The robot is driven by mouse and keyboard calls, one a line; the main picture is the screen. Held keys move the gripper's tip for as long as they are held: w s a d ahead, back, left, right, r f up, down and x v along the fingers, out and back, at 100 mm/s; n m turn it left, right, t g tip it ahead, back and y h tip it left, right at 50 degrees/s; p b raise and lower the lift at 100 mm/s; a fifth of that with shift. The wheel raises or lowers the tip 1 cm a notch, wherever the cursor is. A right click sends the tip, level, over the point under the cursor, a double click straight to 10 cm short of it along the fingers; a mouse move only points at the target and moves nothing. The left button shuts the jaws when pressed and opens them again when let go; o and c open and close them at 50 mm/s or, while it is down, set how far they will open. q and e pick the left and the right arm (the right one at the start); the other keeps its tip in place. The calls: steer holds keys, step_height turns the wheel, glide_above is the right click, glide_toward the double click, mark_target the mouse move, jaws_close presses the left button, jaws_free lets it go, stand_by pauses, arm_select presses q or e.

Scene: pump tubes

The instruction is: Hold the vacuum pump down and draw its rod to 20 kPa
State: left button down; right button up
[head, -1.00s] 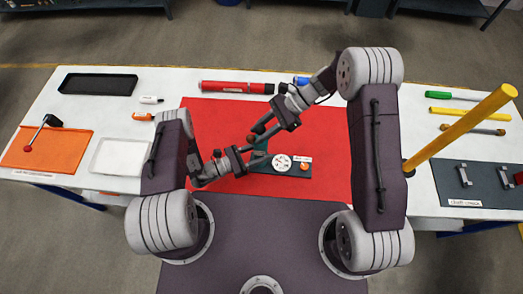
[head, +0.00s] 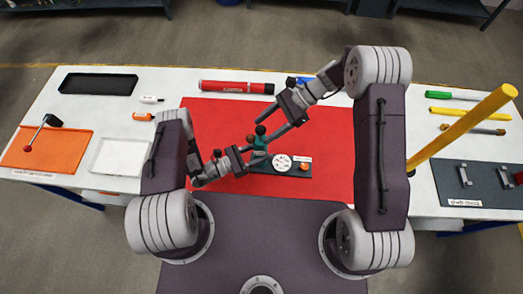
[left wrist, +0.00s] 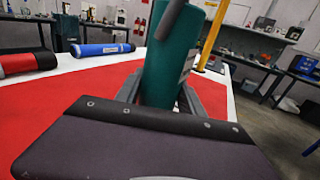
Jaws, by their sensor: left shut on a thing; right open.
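The vacuum pump stands on the red mat. Its teal body (head: 260,143) shows between my grippers, and its dark base plate (head: 262,169) carries a round white gauge (head: 282,161) whose reading is too small to tell. My left gripper (head: 254,157) is shut on the teal body. In the left wrist view the teal cylinder (left wrist: 167,75) stands between its fingers (left wrist: 160,98). A dark round knob (head: 260,130) shows at the top of the pump. My right gripper (head: 266,127) is open, its fingers spread near the knob; contact cannot be told.
The red mat (head: 215,120) is mostly clear. A red cylinder (head: 236,87) and a blue one (head: 298,81) lie behind it. A white tray (head: 119,156) and an orange mat (head: 45,149) are left. A yellow post (head: 463,127) rises at right, near a grey board (head: 478,182).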

steer(key=v, duration=0.5)
steer(key=shift+r, duration=0.1)
steer(key=shift+c, duration=0.4)
steer(key=x, duration=0.7)
steer(key=shift+s+a, duration=0.2)
steer(key=shift+a, duration=0.1)
steer(key=shift+c, duration=0.4)
jaws_close()
steer(key=shift+r, duration=0.15)
